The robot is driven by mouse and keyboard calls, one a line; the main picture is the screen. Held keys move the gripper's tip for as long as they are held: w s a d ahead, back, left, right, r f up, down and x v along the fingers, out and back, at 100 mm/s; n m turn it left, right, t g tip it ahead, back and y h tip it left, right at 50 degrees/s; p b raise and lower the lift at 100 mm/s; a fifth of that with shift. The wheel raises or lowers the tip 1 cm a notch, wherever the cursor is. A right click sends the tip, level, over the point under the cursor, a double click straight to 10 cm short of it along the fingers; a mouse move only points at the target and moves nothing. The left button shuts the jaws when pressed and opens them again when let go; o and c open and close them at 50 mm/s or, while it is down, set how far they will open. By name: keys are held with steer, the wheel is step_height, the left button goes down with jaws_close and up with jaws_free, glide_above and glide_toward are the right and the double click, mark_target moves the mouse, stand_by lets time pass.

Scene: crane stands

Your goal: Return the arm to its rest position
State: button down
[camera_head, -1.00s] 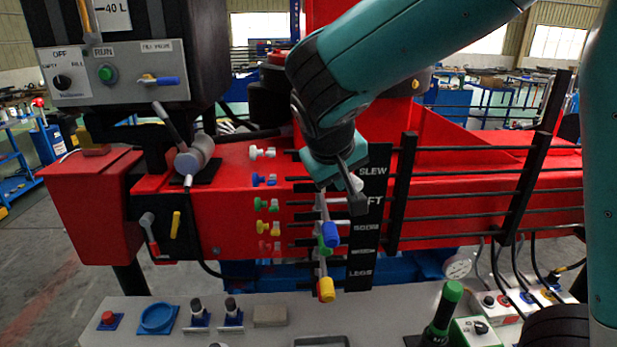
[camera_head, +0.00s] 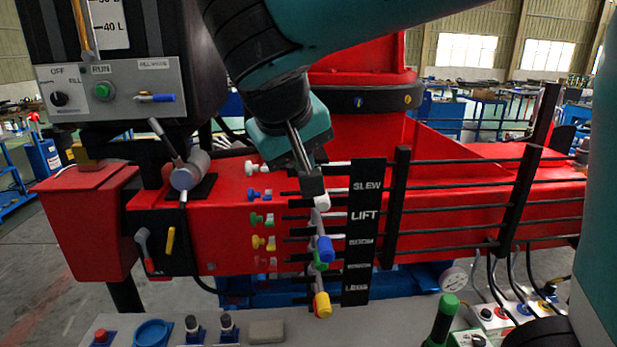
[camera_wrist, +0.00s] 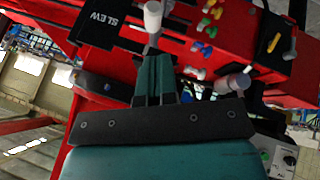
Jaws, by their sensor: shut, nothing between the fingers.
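My arm (camera_head: 320,30) reaches in from the upper right in the head view. My gripper (camera_head: 312,190) points down in front of the lever bank, its dark fingers shut and empty. The fingertips overlap the white-capped lever (camera_head: 321,202) in the picture; I cannot tell if they touch it. In the wrist view my gripper (camera_wrist: 156,58) shows shut, with a white lever knob (camera_wrist: 153,15) just beyond its tips. Below it in the head view are the blue lever knob (camera_head: 325,248) and the yellow lever knob (camera_head: 322,304).
A label strip (camera_head: 365,215) reading SLEW and LIFT stands right of the levers on the red crane beam (camera_head: 460,180). A grey control box (camera_head: 110,90) is at upper left. A grey console (camera_head: 270,333) with buttons and a green-topped handle (camera_head: 443,320) lies below.

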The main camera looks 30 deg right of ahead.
steer(key=shift+s+a+r, duration=0.1)
steer(key=shift+a+r, duration=0.05)
steer(key=shift+r, duration=0.15)
steer(key=s+f+n+g+y+b, duration=0.25)
steer(key=s+f+n+y, duration=0.2)
steer(key=f, duration=0.45)
steer(key=s+a+f+n+g+y+b, duration=0.1)
steer(key=s+a+f+y, duration=0.1)
steer(key=s, duration=0.4)
steer(key=s+a+f+n+g+y+b, duration=0.1)
steer(key=s+a+f+n+y, duration=0.1)
steer(key=s, duration=0.5)
steer(key=shift+s+a+f+y, duration=0.3)
steer(key=shift+a+f+y, duration=0.05)
steer(key=shift+a+f, duration=0.3)
